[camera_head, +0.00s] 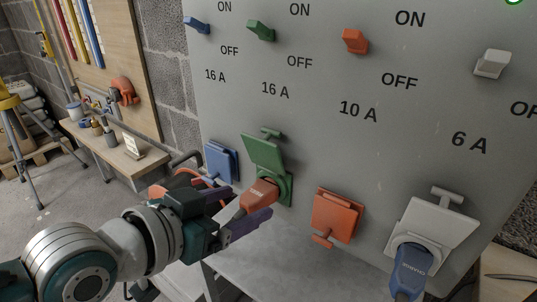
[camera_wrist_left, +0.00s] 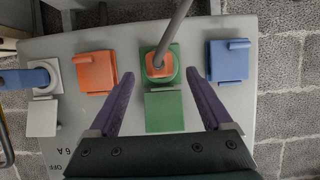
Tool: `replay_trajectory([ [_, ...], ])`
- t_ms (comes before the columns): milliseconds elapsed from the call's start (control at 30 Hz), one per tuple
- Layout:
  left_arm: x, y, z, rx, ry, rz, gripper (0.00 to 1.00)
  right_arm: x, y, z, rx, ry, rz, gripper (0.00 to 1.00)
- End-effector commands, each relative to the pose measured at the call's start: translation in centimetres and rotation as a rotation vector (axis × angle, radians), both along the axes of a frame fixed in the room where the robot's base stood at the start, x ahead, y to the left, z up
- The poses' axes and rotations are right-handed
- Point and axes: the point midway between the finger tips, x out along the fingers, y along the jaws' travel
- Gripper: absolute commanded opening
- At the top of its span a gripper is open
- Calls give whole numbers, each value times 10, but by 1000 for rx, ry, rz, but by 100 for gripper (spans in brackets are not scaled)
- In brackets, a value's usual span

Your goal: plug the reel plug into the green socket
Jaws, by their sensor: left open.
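The orange reel plug (camera_head: 261,194) sits in the green socket (camera_head: 287,188) on the grey panel, with its nose inside the socket face. The socket's green lid (camera_head: 262,153) is raised. In the left wrist view the plug (camera_wrist_left: 158,66) lies within the green socket ring (camera_wrist_left: 147,53), and a grey cable (camera_wrist_left: 176,25) runs up from it. My left gripper (camera_head: 250,202) is open, its purple fingers on either side of the plug. The left wrist view shows the fingers (camera_wrist_left: 159,73) apart, with gaps to the plug. My right gripper is not in view.
A blue socket (camera_head: 221,163) and an orange socket (camera_head: 337,214), both with lids closed, flank the green one. A blue plug (camera_head: 411,270) sits in the white socket (camera_head: 432,232). Coloured switches are above. A bench (camera_head: 119,155) stands at the left.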

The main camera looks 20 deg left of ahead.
Motion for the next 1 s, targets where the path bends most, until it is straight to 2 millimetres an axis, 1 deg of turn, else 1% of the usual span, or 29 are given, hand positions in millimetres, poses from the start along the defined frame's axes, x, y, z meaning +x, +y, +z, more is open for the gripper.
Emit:
replay_trajectory([
  [33,-10,4,8,2,2,0,83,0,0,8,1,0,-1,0],
  [100,-22,8,12,2,3,0,83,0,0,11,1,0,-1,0],
  [200,-35,13,18,1,2,0,83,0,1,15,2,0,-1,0],
  [300,-44,16,21,1,1,0,83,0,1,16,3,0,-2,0],
  [433,-49,18,24,0,0,0,83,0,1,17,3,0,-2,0],
  [767,-50,17,25,0,2,-1,83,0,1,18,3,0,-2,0],
  [867,-57,12,31,9,43,-6,83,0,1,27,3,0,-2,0],
  [967,-76,3,46,37,147,-12,83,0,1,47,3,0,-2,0],
  [1000,-88,1,54,56,203,-11,83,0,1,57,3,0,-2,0],
])
